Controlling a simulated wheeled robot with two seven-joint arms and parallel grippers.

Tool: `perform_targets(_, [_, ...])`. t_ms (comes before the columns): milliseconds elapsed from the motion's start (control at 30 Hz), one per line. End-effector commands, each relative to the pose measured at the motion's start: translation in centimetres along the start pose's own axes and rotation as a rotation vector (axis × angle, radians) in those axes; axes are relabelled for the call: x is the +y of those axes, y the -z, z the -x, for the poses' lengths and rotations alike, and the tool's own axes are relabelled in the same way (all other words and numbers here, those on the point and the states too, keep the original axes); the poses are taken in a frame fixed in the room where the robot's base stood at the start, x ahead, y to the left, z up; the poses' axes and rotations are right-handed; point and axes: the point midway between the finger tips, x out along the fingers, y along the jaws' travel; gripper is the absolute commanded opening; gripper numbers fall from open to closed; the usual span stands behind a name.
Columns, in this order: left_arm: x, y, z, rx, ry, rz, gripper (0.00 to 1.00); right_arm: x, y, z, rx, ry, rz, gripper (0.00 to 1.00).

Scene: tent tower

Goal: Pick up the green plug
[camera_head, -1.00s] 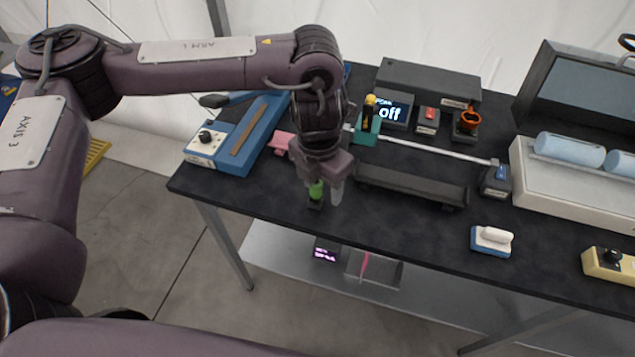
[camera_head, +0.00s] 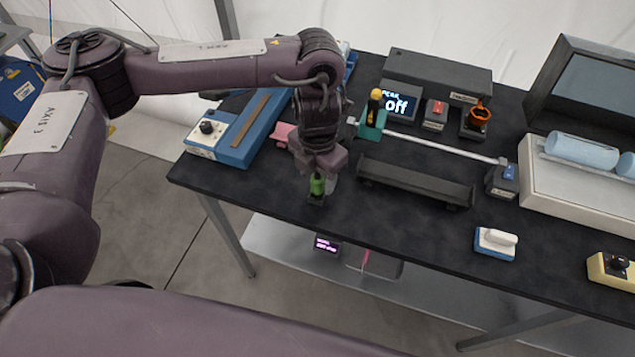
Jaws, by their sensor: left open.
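The green plug (camera_head: 317,186) stands upright in a small dark holder (camera_head: 316,200) near the left front part of the black table. My left gripper (camera_head: 319,178) points down right at the plug, and its fingers are around or just beside the plug's upper part. The gripper is open. The gripper body hides the top of the plug, and I cannot tell whether a finger touches it. My right gripper is not in the view.
A blue box with a knob (camera_head: 208,128) lies to the left. A black trough (camera_head: 415,183) and a rod with a teal mount (camera_head: 371,125) lie to the right. A white-handled block (camera_head: 495,243) is at the right front. Bare table lies in front of the trough.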

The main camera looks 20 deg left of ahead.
Motion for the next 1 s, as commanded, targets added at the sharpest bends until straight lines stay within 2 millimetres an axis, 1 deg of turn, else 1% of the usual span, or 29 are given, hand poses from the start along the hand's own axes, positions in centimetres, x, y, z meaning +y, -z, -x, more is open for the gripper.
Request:
perform_targets(100, [0.0,0.1,-1.7,0.003,0.003,0.002,0.52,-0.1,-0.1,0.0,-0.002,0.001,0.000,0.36])
perform_targets(200, [0.0,0.1,-2.5,0.002,0.002,0.001,0.52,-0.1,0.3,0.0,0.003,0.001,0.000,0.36])
perform_targets(333, [0.0,0.0,-2.8,-0.001,0.000,0.001,0.52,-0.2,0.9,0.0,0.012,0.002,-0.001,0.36])
perform_targets(467, [0.0,0.0,-2.7,-0.001,0.000,0.000,0.52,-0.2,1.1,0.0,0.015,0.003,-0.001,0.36])
perform_targets(500, [0.0,0.0,-2.7,-0.001,0.000,0.000,0.51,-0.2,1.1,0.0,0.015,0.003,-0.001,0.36])
perform_targets(833, [0.0,0.0,-2.7,-0.001,0.000,0.000,0.08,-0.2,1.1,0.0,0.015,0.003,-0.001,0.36])
perform_targets(867, [0.0,0.0,-2.7,-0.001,0.000,0.000,0.05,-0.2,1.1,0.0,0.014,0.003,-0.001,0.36])
perform_targets(1000, [0.0,0.0,-2.7,-0.001,0.000,0.000,0.05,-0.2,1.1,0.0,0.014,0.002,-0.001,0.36])
